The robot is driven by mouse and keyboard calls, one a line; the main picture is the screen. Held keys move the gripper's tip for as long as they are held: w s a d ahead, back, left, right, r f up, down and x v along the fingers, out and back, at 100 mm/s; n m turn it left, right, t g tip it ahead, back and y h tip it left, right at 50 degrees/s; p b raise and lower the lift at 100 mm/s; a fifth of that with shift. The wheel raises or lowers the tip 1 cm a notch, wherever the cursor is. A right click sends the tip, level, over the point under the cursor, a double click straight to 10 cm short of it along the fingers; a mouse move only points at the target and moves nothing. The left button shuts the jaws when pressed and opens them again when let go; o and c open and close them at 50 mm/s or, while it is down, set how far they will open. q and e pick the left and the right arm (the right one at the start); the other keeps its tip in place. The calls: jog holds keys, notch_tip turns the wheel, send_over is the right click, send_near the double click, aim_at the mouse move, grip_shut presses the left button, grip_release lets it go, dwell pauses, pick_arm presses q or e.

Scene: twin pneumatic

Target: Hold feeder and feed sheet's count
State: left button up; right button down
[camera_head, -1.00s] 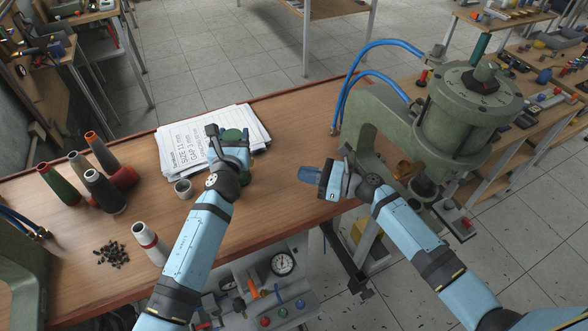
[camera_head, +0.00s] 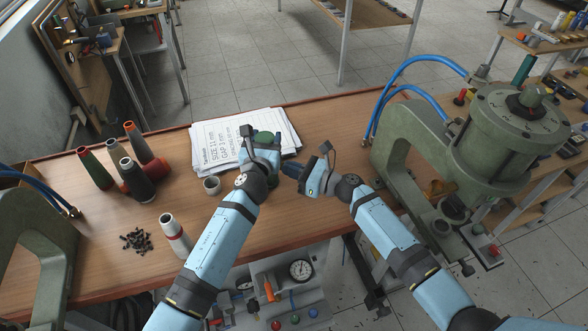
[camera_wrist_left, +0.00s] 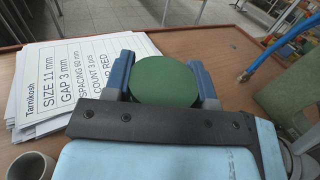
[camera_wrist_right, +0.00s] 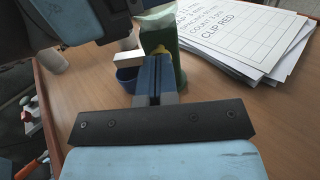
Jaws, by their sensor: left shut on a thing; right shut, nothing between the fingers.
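My left gripper (camera_head: 268,141) is shut on a green round-topped feeder (camera_wrist_left: 165,82), in front of the sheet. The right wrist view shows the feeder's green side (camera_wrist_right: 172,50), with a yellow part, a pale block and a blue cup (camera_wrist_right: 126,78) low beside it. My right gripper (camera_head: 299,172) is shut and empty, its fingertips (camera_wrist_right: 156,72) close to the feeder; I cannot tell if they touch. The white sheet (camera_wrist_left: 45,85) lies on a paper stack and reads SIZE 11 mm, GAP 3 mm, SPACING 60 mm, COUNT 3 pcs, CLIP RED.
A small grey cup (camera_head: 211,185) stands left of my left gripper. Several cones (camera_head: 137,180) stand at the left, near loose black bits (camera_head: 136,241) and a red-banded pale cone (camera_head: 174,235). Green presses (camera_head: 505,140) flank the bench (camera_head: 330,125). Front gauge panel (camera_head: 300,270).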

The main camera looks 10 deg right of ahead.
jog(key=shift+x, duration=1.05)
jog(key=shift+s+d, duration=0.1)
jog(key=v, duration=1.4)
jog(key=shift+v, duration=0.9)
jog(key=shift+f, duration=0.1)
jog(key=x, duration=1.4)
